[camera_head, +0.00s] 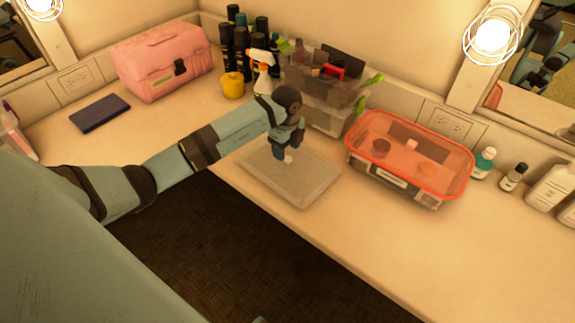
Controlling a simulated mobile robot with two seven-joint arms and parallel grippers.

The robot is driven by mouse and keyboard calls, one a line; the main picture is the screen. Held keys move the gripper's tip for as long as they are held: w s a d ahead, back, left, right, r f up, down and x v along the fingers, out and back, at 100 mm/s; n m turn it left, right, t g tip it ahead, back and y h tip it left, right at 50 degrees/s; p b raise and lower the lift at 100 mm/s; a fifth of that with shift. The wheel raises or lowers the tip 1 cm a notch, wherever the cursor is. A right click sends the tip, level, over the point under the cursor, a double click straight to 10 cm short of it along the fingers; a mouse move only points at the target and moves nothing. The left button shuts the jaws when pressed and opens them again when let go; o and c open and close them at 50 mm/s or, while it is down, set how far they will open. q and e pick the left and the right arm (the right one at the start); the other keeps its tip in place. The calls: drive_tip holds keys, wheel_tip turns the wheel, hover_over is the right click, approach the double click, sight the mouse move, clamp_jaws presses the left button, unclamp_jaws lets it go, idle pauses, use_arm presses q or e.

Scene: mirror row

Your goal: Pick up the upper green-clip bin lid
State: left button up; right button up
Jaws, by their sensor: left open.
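A flat, translucent rectangular lid (307,187) lies on the counter near its front edge. Behind it stand two stacked clear bins with green clips; the upper bin (318,88) has its top open and holds bottles and a red item. The lower bin (325,117) is partly hidden by my arm. My left gripper (287,160) points down over the back middle part of the lid and is open. I cannot tell whether its fingertips touch the lid. My right gripper is not in view.
An orange-lidded clear box (408,158) stands right of the lid. A pink case (163,62), a dark blue flat case (100,113), a yellow cup (232,86) and dark bottles (241,45) stand left and behind. Bottles (552,186) line the far right. The front right counter is clear.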

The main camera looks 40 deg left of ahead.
sight(287, 163)
use_arm(q)
wheel_tip(287, 163, down, 4)
drive_tip(key=shift+s, duration=0.1)
drive_tip(key=c, duration=1)
drive_tip(key=shift+r, duration=0.1)
